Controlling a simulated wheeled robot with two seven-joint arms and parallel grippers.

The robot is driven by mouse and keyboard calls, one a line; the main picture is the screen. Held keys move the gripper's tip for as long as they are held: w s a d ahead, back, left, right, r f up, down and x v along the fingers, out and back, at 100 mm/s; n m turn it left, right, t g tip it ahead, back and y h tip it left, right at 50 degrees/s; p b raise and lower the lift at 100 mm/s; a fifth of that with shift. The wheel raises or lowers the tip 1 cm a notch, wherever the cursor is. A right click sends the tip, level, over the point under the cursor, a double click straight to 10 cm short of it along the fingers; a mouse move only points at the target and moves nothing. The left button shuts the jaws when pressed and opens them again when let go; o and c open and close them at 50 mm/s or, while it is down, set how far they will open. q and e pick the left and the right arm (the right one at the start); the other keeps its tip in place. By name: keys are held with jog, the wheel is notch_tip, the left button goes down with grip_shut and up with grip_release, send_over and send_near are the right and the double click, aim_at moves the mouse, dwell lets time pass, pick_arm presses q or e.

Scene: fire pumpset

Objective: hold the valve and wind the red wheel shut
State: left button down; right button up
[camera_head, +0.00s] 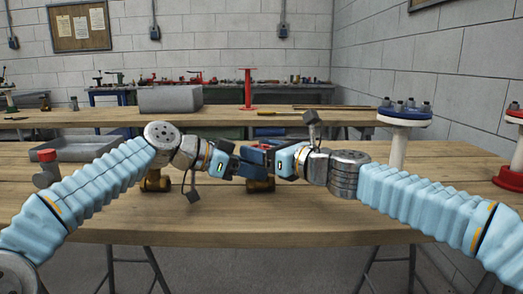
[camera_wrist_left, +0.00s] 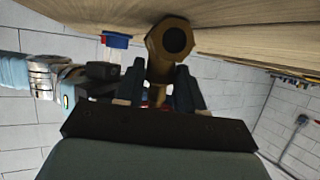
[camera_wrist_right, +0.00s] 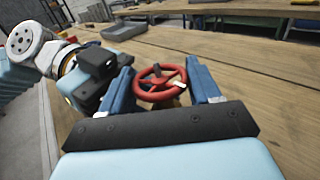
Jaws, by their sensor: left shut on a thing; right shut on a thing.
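The brass valve (camera_head: 260,185) stands on the wooden table in the middle of the head view, partly hidden by both grippers. In the left wrist view its hexagonal open end (camera_wrist_left: 172,42) points toward the camera. My left gripper (camera_head: 240,168) is shut on the brass valve body, with one finger on each side. The red wheel (camera_wrist_right: 160,84) sits on top of the valve, between the fingers in the right wrist view. My right gripper (camera_head: 266,155) is shut on the red wheel from the right and above. The wheel is mostly hidden in the head view.
Another brass fitting (camera_head: 155,181) stands on the table to the left, beside my left arm. A grey tray (camera_head: 85,150) and a red-topped cylinder (camera_head: 47,165) lie farther left. A round white-and-blue stand (camera_head: 404,116) is at the right. The table's front strip is clear.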

jog(key=o, duration=1.1)
jog(key=shift+c, duration=0.2)
jog(key=shift+d, duration=0.1)
jog(key=v, duration=1.1)
jog(key=shift+s+d, duration=0.25)
jog(key=shift+s, duration=0.1)
jog(key=shift+c, duration=0.3)
